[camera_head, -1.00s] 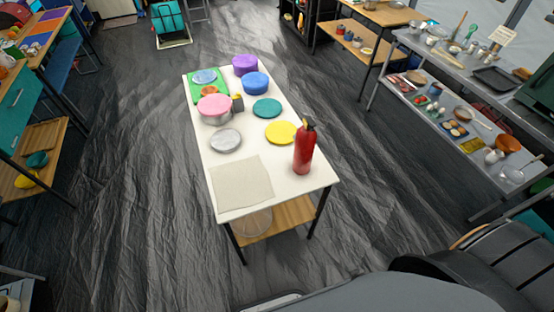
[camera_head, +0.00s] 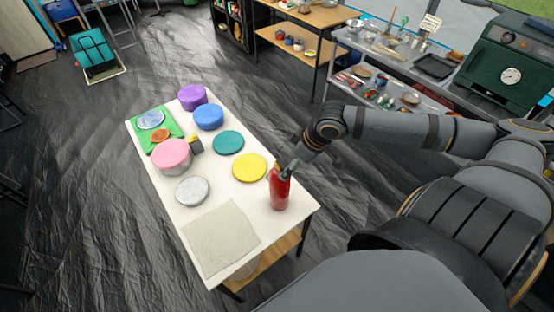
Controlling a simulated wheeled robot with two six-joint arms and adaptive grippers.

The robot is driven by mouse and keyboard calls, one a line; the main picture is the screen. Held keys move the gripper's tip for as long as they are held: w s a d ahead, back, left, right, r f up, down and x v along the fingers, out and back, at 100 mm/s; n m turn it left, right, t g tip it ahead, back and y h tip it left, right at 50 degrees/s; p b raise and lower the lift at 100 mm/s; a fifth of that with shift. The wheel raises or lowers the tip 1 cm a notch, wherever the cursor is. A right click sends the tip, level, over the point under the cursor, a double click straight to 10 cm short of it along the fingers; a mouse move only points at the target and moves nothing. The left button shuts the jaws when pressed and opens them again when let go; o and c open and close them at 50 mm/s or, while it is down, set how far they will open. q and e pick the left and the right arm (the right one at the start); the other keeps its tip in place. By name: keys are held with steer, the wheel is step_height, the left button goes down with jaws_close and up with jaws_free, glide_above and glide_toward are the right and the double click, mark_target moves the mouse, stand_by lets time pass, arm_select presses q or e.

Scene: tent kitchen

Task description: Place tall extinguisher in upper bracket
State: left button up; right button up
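A red extinguisher (camera_head: 279,191) stands upright on the white table (camera_head: 288,227), near its right front corner. My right arm reaches in from the right. Its gripper (camera_head: 289,167) is at the top of the extinguisher, overlapping its dark valve end. Whether the fingers touch or close on it is too small to tell. My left gripper is not in view. I see no bracket that I can make out.
A beige cloth (camera_head: 221,238) lies at the table's front. Pink (camera_head: 171,155), blue (camera_head: 208,117) and purple (camera_head: 192,97) round containers stand behind, with a yellow disc (camera_head: 250,167) beside the extinguisher. A metal shelf with kitchenware (camera_head: 435,67) stands at the back right.

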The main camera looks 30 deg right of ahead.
mark_target(279, 184)
steer(key=b+x, duration=0.3)
steer(key=shift+s+a+b, duration=0.15)
steer(key=shift+s+b, duration=0.15)
steer(key=shift+w+a+f, duration=0.1)
steer(key=shift+w+f, duration=0.1)
steer(key=shift+w+f+b, duration=0.4)
steer(key=shift+f, duration=0.2)
steer(key=shift+a+f, duration=0.15)
steer(key=shift+f, duration=0.15)
steer(key=x, duration=0.4)
steer(key=shift+w+a+f+b, duration=0.1)
steer(key=shift+w+f+b, duration=0.15)
steer(key=shift+b, duration=0.05)
